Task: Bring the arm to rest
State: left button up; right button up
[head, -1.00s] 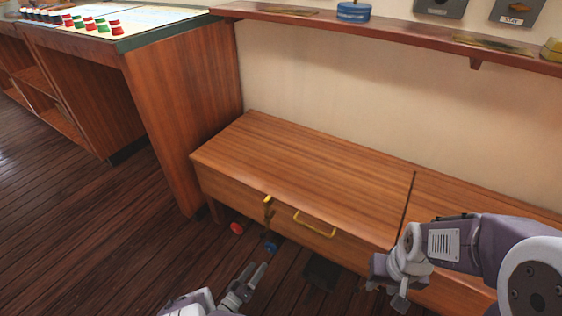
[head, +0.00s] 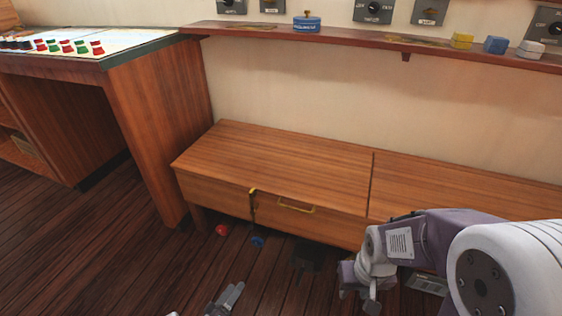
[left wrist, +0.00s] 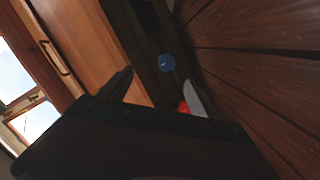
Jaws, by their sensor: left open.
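My left gripper (head: 228,299) shows at the bottom edge of the head view, low in front of the wooden bench and apart from it. In the left wrist view its two fingers stand apart, open (left wrist: 160,92), and I see nothing held. My right arm comes in from the right, with its gripper (head: 359,288) hanging in front of the bench. Whether its fingers are open or shut is unclear.
A console (head: 150,130) stands left. A shelf (head: 350,38) runs above. Floor at left is clear.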

pick_arm(q)
jog(key=d+r+m+g+h+p, duration=0.2)
jog(key=d+r+g, duration=0.2)
jog(key=r+g, duration=0.4)
jog(key=d+r+m+g+h+p, duration=0.1)
jog(key=d+r+g+h, duration=0.1)
jog(key=d+r+g, duration=0.5)
jog(key=s+a+r+m+y+p, duration=0.1)
jog(key=s+a+r+y, duration=0.35)
jog(key=r, duration=0.45)
jog(key=s+a+r+y+p, duration=0.1)
jog(key=s+a+r+y, duration=0.25)
jog(key=s+r, duration=0.35)
jog(key=s+a+r+m+y+p, duration=0.1)
jog(key=s+a+r+y+p, duration=0.2)
jog(key=r, duration=0.7)
notch_tip(320, 180, up, 38)
jog(key=y+p, duration=0.1)
jog(key=p, duration=3.5)
jog(key=shift+s+t, duration=0.3)
